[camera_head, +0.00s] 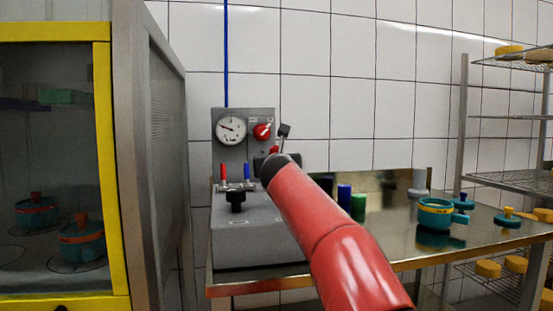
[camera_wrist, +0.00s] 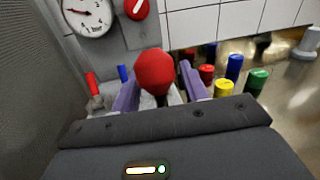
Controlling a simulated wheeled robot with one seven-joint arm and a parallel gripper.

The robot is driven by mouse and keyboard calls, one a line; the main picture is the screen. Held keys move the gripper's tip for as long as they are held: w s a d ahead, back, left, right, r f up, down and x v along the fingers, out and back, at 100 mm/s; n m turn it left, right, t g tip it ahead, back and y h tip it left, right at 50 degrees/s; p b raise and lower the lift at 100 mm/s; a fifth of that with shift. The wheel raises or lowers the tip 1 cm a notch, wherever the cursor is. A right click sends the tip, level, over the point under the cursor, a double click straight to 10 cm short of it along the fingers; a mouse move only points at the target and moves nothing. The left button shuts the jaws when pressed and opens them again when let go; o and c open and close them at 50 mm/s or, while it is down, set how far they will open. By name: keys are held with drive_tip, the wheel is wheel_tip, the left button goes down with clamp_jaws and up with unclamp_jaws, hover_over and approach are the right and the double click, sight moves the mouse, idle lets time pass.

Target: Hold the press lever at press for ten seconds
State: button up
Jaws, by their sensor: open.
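A round red knob (camera_wrist: 155,72), which looks like the press lever's end, stands between the two purple fingers of my gripper (camera_wrist: 158,80) in the wrist view. The fingers are apart, one on each side of the knob; whether they touch it I cannot tell. In the head view my red arm reaches over the grey press unit (camera_head: 255,246) and hides most of the gripper and lever. The panel above carries a gauge (camera_head: 231,128) and a red selector (camera_head: 262,131). The gauge also shows in the wrist view (camera_wrist: 88,14).
A small red handle (camera_head: 223,172) and a blue one (camera_head: 246,172) stand on the unit. Blue and green cylinders (camera_head: 358,207) stand right of my arm. Teal moulds (camera_head: 436,213) sit on the metal table. A yellow-framed cabinet (camera_head: 104,150) is at left, shelving at right.

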clamp_jaws()
